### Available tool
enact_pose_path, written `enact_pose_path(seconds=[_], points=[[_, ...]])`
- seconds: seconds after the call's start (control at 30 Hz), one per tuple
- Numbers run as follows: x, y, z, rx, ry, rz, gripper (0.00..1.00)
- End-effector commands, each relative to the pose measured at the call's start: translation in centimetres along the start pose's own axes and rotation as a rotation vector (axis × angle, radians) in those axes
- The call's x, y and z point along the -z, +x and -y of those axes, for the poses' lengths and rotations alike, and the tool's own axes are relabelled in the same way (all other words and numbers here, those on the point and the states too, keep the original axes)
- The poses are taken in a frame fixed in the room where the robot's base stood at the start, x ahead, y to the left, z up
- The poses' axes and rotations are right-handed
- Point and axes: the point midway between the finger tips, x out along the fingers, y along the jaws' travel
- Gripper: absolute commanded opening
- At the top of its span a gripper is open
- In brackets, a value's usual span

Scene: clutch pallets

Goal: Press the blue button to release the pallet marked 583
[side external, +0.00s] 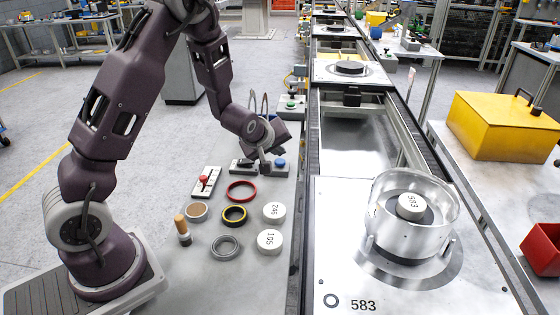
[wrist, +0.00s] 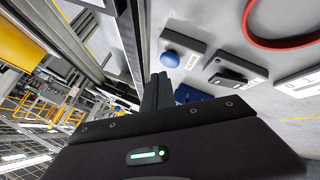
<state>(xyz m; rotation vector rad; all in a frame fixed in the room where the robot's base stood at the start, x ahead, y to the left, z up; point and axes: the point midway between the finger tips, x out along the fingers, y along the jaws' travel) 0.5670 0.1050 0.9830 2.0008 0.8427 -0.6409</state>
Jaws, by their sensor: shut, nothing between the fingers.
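The blue button (side external: 280,163) is a dome on a small grey box near the conveyor edge; it also shows in the wrist view (wrist: 170,59). My gripper (side external: 264,166) is shut and empty, just left of the button in the side view. In the wrist view my closed fingertips (wrist: 158,82) are close to the button box, with a visible gap to the dome. The pallet marked 583 (side external: 335,270) is a pale plate on the conveyor at the front. It carries a clear-walled metal cylinder (side external: 393,236) around a white cap marked 583 (side external: 411,206).
A black rocker-like switch (wrist: 235,73) sits beside the button. A red lever box (side external: 204,181), red ring (side external: 241,183) and white caps marked 246 (side external: 274,207) and 105 (side external: 270,242) lie nearby. A green button (side external: 291,104) stands farther back. Another pallet (side external: 330,73) is up the conveyor.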

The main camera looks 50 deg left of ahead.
Motion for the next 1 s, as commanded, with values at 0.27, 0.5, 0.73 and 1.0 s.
enact_pose_path(seconds=[0.27, 0.5, 0.73, 1.0], points=[[-0.42, 0.57, 0.44, 0.001, 0.0, 0.0, 0.0], [-0.44, 0.59, 0.42, 0.0, 0.0, 0.0, 0.0], [-0.53, 0.7, 0.51, 0.001, 0.0, 0.0, 0.0], [-0.72, 0.94, 0.69, 0.001, 0.0, 0.001, 0.0]])
